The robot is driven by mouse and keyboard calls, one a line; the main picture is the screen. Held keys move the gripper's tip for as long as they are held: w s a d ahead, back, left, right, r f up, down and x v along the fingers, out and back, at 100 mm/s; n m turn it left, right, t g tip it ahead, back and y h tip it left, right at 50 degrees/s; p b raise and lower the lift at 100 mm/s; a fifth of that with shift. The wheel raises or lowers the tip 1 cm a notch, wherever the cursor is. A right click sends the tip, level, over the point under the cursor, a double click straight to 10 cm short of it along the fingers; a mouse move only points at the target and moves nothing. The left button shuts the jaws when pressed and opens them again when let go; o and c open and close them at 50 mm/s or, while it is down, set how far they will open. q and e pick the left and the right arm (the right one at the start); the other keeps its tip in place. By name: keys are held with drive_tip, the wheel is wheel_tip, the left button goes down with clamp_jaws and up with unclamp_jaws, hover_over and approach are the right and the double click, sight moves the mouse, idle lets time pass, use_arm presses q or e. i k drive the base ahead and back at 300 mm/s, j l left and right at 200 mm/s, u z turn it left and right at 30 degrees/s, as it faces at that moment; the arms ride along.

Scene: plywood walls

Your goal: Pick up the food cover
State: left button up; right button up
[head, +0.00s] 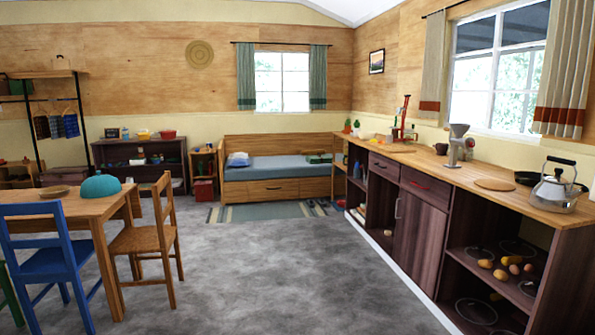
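A turquoise dome (101,185), which looks like the food cover, sits on the wooden table (80,207) at the left, near the table's right end. What is under it, if anything, is hidden. A flat round wooden plate or board (54,191) lies to its left on the same table. Neither of my grippers shows in the head view, and the table stands well away across the floor.
A blue chair (52,262) stands at the table's near side and a wooden chair (150,238) at its right. A long counter (440,172) with a kettle (556,190) runs along the right. The grey floor (270,270) between is clear.

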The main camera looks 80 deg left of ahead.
sight(99, 185)
drive_tip(key=u, duration=4)
